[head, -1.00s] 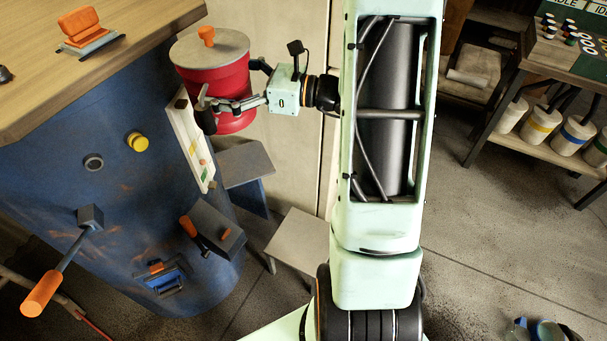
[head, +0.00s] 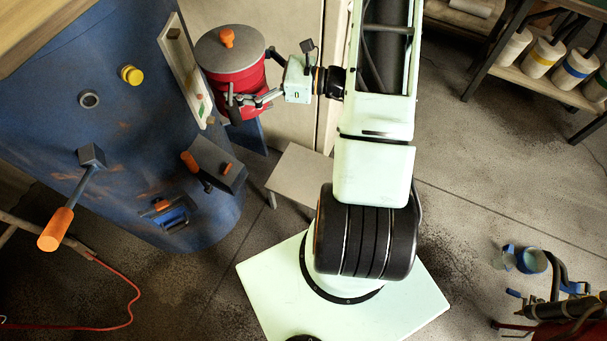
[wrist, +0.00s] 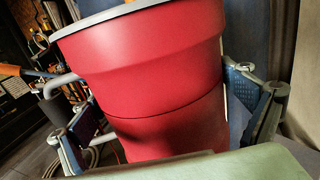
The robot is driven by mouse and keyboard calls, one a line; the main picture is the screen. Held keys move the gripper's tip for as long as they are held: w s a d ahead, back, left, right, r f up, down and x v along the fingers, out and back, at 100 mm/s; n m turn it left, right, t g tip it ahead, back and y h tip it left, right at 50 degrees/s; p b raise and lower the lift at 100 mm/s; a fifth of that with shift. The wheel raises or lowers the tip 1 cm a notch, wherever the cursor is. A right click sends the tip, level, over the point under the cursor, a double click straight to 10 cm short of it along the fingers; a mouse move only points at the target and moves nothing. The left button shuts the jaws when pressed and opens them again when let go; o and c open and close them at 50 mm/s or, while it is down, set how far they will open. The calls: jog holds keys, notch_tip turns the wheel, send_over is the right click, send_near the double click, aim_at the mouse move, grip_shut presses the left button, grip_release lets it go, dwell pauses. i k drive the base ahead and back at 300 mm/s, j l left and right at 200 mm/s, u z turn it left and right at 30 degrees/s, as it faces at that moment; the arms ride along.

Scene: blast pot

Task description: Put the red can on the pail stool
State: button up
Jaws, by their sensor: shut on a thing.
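The red can (head: 236,85) has a grey lid with an orange knob and hangs upright beside the blue pot. My gripper (head: 253,78) is shut around its sides. In the wrist view the red can (wrist: 150,80) fills the middle, with a finger pad on each side. A low stool with a flat grey top (head: 302,172) stands on the floor, below and right of the can in the head view.
The big blue pot (head: 130,140) stands close on the left, with a pale panel (head: 183,60), a yellow knob (head: 131,75) and an orange-handled lever (head: 62,220) projecting. A pale cabinet wall is behind the can. A red hose (head: 120,290) lies on the floor at lower left.

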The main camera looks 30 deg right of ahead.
aim_at(304, 173)
jog(key=j+z, duration=0.4)
jog(key=j, duration=0.2)
jog(key=k+j+z, duration=0.1)
jog(key=j+z, duration=0.3)
jog(key=j, duration=0.15)
